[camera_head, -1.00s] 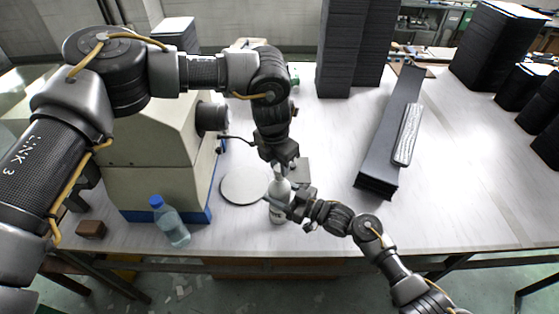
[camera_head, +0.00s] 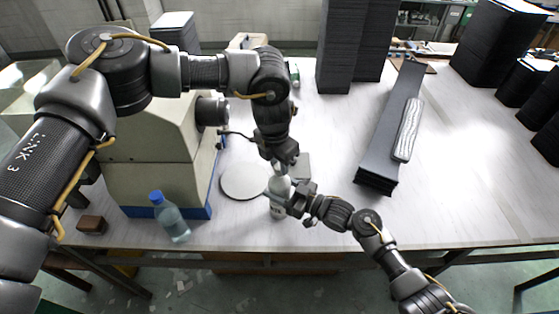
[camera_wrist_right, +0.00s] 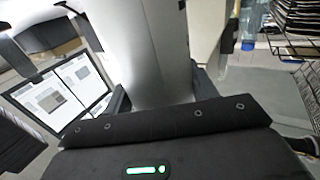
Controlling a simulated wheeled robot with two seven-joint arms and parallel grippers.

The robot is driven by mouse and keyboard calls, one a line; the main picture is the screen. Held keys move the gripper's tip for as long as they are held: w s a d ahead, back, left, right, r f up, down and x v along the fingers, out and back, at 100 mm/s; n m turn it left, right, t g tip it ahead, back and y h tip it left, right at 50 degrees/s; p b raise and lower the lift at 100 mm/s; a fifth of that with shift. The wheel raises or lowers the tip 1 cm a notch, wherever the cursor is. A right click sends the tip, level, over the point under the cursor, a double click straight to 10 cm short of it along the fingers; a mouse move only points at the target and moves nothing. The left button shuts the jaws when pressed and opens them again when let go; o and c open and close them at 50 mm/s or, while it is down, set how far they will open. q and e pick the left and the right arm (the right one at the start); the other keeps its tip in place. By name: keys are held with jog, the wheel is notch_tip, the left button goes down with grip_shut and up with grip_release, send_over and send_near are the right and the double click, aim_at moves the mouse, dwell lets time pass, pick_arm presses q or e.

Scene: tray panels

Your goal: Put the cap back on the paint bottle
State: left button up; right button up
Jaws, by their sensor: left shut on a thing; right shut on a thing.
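The white paint bottle (camera_head: 277,210) stands upright near the table's front edge in the head view. My right gripper (camera_head: 292,202) is shut on its body from the right side. In the right wrist view the bottle (camera_wrist_right: 152,50) fills the middle, between the fingers of that gripper (camera_wrist_right: 155,98). My left gripper (camera_head: 280,168) points down directly over the bottle's top and is shut at the neck. The cap is hidden by the left fingers, so I cannot tell how it sits on the neck.
A round pale disc (camera_head: 243,182) lies left of the bottle. A blue-capped water bottle (camera_head: 171,218) and a small brown block (camera_head: 92,224) stand near the front left, beside a beige machine (camera_head: 150,185). Black panels (camera_head: 385,150) lie to the right.

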pick_arm(q)
jog(key=shift+f, duration=0.15)
jog(key=shift+f, duration=0.1)
pick_arm(e)
grip_shut()
pick_arm(q)
jog(key=m, duration=0.5)
jog(key=shift+w+g, duration=0.1)
jog(key=shift+g, duration=0.2)
jog(key=m, duration=0.7)
jog(key=shift+w+g, duration=0.1)
jog(key=shift+g, duration=0.3)
jog(key=m, duration=0.5)
jog(key=shift+m+g, duration=0.3)
jog(key=shift+m, duration=1.3)
jog(key=m, duration=0.5)
jog(key=shift+d+m+y, duration=0.1)
jog(key=shift+m+y, duration=0.3)
jog(key=o, duration=1)
